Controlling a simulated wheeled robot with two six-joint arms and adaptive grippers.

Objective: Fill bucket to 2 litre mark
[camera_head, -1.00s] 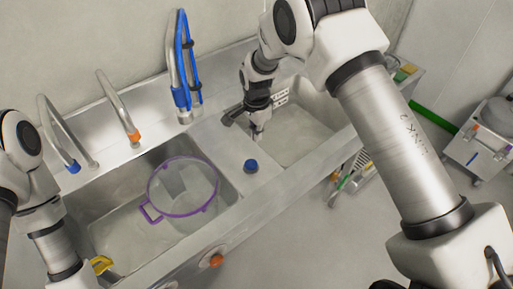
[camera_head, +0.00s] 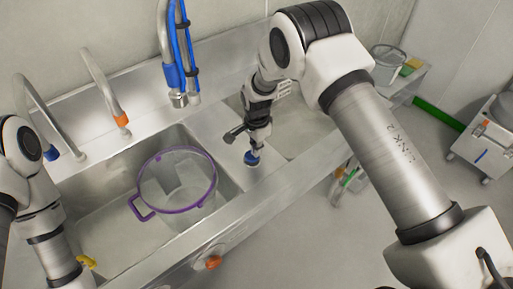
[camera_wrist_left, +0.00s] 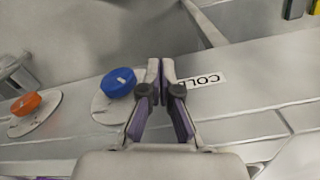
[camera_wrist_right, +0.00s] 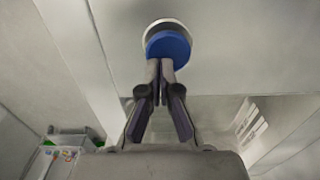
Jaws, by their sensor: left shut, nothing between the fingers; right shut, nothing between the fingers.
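A clear bucket with a purple rim and handle (camera_head: 177,207) stands upright in the left sink basin; I cannot make out a water level or its marks. My left gripper (camera_wrist_left: 160,63) is shut and empty beside a blue knob (camera_wrist_left: 119,82) and a COLD label (camera_wrist_left: 205,81).
An orange knob (camera_wrist_left: 26,103) is left of the blue one. A tap with a blue hose (camera_head: 176,60) rises behind the divider. The right basin (camera_head: 308,128) looks empty. A white cart (camera_head: 488,145) stands at the far right.

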